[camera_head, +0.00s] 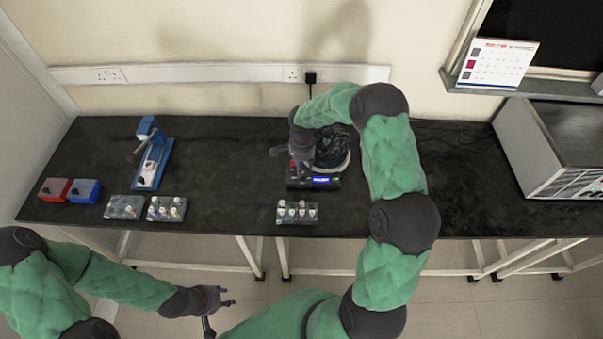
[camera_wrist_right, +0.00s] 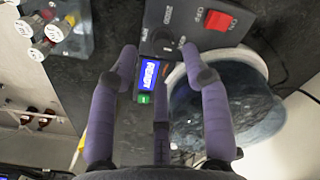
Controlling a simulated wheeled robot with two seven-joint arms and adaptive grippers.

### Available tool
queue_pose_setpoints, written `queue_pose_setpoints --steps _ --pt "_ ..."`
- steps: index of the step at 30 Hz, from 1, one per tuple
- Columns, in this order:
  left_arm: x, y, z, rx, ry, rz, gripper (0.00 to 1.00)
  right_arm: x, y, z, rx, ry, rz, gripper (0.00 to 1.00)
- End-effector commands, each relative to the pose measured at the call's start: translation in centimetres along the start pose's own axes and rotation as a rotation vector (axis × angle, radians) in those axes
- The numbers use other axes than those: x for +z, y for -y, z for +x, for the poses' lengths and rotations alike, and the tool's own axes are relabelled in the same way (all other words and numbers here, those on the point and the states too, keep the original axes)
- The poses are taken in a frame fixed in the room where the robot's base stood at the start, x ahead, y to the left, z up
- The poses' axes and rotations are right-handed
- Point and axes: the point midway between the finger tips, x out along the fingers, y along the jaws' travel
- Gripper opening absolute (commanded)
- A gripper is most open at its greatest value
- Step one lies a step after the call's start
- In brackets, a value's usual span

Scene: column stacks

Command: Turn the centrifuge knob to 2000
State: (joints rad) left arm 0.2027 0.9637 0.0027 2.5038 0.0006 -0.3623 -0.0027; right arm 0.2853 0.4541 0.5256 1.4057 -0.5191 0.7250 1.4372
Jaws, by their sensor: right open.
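The centrifuge (camera_head: 333,150) stands on the black bench, with a round bowl and a dark control panel (camera_head: 326,183) at its front. In the right wrist view, the panel carries a dark knob (camera_wrist_right: 163,41), a lit blue display (camera_wrist_right: 150,75), a green button (camera_wrist_right: 144,99) and a red switch (camera_wrist_right: 219,20). The display text is too small to read surely. My right gripper (camera_wrist_right: 160,54) is open over the panel, its fingertips on either side of the knob; contact cannot be told. My left gripper (camera_head: 220,309) is open and empty in front of the bench.
A rack of capped vials (camera_head: 297,213) sits just in front of the centrifuge. Two more racks (camera_head: 124,207), a blue-and-white device (camera_head: 153,160) and red (camera_head: 54,189) and blue (camera_head: 84,191) boxes are at the left. A grey box-shaped appliance (camera_head: 540,150) stands at the right.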

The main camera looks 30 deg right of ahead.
Motion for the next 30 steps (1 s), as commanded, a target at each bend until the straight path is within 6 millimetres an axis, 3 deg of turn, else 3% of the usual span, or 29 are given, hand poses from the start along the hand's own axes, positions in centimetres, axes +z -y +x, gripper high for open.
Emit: queue_pose_setpoints --steps 3,9,22,23,27,30 --pt "-0.1 0.1 0.2 0.000 -0.001 0.000 0.40 0.0 0.0 2.2 0.002 0.000 0.000 0.48" --pt "-0.1 0.1 0.4 0.000 -0.001 0.000 0.40 0.0 0.0 4.5 0.000 0.000 0.000 0.48" --pt "-0.1 0.1 0.4 0.000 -0.001 0.000 0.40 -0.1 0.1 5.4 -0.002 -0.001 0.000 0.48" --pt "-0.1 0.1 0.4 0.000 -0.001 0.000 0.40 -0.1 0.1 5.4 -0.002 -0.001 0.000 0.42" --pt "-0.1 0.1 0.4 0.000 -0.001 0.000 0.40 -0.1 0.1 5.4 -0.002 -0.001 0.001 0.02" --pt "-0.1 0.1 0.4 0.000 -0.001 0.000 0.40 0.0 0.1 5.4 -0.002 0.000 0.000 0.00"
